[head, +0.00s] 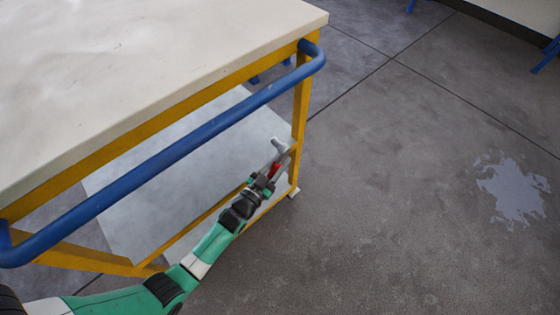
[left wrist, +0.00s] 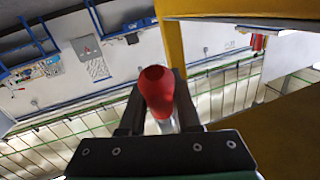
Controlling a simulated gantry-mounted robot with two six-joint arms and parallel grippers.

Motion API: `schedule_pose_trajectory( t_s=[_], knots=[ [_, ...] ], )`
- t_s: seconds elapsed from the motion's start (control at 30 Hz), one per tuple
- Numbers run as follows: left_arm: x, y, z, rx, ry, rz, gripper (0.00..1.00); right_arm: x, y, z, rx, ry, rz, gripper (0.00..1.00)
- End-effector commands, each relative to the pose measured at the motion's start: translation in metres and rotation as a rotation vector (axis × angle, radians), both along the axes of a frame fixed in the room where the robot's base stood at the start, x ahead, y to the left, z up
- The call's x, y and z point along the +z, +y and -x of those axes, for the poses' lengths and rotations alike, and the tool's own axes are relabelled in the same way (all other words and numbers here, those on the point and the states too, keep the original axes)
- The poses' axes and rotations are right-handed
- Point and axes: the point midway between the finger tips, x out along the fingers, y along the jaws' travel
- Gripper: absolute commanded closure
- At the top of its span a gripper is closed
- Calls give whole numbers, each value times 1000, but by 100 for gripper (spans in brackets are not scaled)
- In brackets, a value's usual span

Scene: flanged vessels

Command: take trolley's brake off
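The trolley has a cream top (head: 150,70), a yellow frame (head: 301,95) and a blue push handle (head: 170,155). A brake lever with a red knob (head: 275,169) is low by the trolley's near right leg. My left gripper (head: 272,167) is at the lever. In the left wrist view the red knob (left wrist: 156,88) is between the dark fingers of my left gripper (left wrist: 159,100), which lie against both its sides. A pale shaft shows below the knob. The brake mechanism itself is hidden. My right gripper is in neither view.
The grey lower shelf (head: 150,195) is behind my left arm, which reaches in below the blue handle. Open concrete floor (head: 400,190) with a pale stain (head: 512,190) lies to the right. Blue legs (head: 548,55) stand at the far right.

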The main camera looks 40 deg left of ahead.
Motion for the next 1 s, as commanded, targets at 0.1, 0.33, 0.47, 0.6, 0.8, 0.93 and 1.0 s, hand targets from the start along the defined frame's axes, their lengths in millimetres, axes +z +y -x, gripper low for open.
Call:
schedule_pose_trajectory(
  t_s=[0.1, 0.33, 0.47, 0.6, 0.8, 0.93, 1.0],
  knots=[
    [0, 0, 0, 0, 0, 0, 100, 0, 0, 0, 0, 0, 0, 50],
    [0, 0, 0, 0, 0, 0, 100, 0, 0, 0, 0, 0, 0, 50],
    [0, 0, 0, 0, 0, 0, 100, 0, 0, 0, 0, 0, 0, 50],
    [0, 0, 0, 0, 0, 0, 100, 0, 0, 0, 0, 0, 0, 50],
    [0, 0, 0, 0, 0, 0, 100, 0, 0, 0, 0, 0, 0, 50],
    [0, 0, 0, 0, 0, 0, 100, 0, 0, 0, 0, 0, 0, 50],
    [0, 0, 0, 0, 0, 0, 100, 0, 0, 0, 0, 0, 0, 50]
  ],
)
